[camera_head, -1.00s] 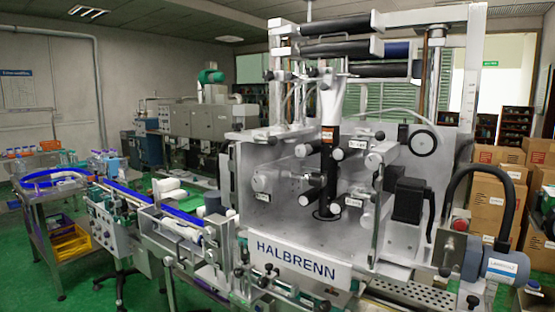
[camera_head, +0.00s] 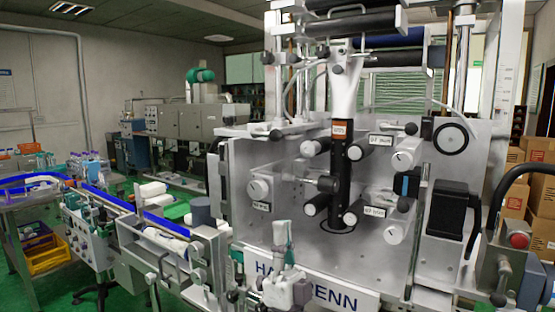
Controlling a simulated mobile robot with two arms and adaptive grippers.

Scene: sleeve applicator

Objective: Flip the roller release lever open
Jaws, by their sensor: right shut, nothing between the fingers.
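The sleeve applicator's steel front plate (camera_head: 290,170) fills the middle and right of the head view. Several short levers with dark knobs stick out of it: one near the centre (camera_head: 327,184), one at upper right (camera_head: 408,129), and one below a blue-marked part (camera_head: 403,204). I cannot tell which is the roller release lever. White rollers (camera_head: 407,153) sit around the upright black column (camera_head: 341,175). My right gripper (camera_head: 282,226) is shut and empty, pointing up in front of the HALBRENN sign (camera_head: 345,298). It appears apart from the levers. My left gripper is out of view.
A conveyor (camera_head: 105,196) with blue rails runs off to the left. A black motor box (camera_head: 452,210) and a red stop button (camera_head: 519,240) are at the right. Cardboard boxes (camera_head: 530,195) stand behind. Black rollers (camera_head: 365,22) span the top.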

